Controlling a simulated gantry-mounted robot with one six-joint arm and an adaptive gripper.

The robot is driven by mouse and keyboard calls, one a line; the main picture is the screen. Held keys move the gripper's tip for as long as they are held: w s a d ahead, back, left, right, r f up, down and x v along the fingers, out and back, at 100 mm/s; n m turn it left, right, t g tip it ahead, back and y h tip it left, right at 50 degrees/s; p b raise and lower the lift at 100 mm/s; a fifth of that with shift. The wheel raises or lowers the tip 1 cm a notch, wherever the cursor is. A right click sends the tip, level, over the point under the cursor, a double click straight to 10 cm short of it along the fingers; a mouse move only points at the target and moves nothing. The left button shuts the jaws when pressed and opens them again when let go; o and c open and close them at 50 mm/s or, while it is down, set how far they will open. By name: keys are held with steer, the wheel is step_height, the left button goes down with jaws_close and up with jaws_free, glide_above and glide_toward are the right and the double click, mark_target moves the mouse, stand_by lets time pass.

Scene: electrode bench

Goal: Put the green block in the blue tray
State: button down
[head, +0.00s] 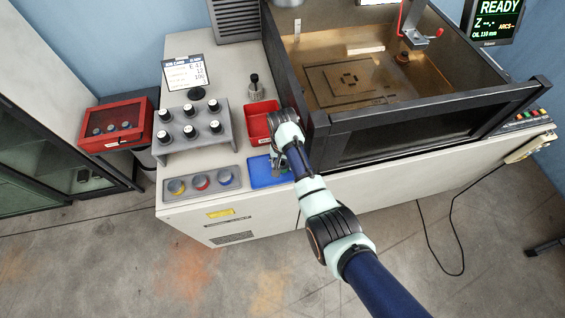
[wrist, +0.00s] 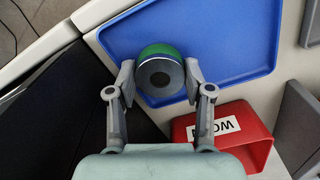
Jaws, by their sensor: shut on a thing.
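The green block (wrist: 158,50) shows in the wrist view as a round piece with a green rim and a grey face with a dark centre. My gripper (wrist: 160,80) is shut on it, one finger on each side. The blue tray (wrist: 225,35) lies beneath the block in that view, and the block overlaps the tray's edge nearest the gripper. In the head view the blue tray (head: 262,172) sits at the bench's front edge, partly hidden by my gripper (head: 278,160). The block is not clear there. I cannot tell whether it touches the tray.
A red bin (head: 259,122) stands just behind the tray; its labelled wall (wrist: 213,127) is near my right finger in the wrist view. Left are a grey rack (head: 190,138) with several black-topped holders and a tray of coloured pucks (head: 201,183). The machine tank (head: 400,130) stands right.

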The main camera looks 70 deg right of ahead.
mark_target(282, 163)
steer(key=c, duration=0.9)
jaws_free()
steer(key=shift+f, duration=0.15)
steer(key=o, duration=0.4)
steer(key=shift+o, duration=0.2)
step_height(282, 163, up, 12)
steer(key=p, duration=0.1)
steer(key=shift+r, duration=0.2)
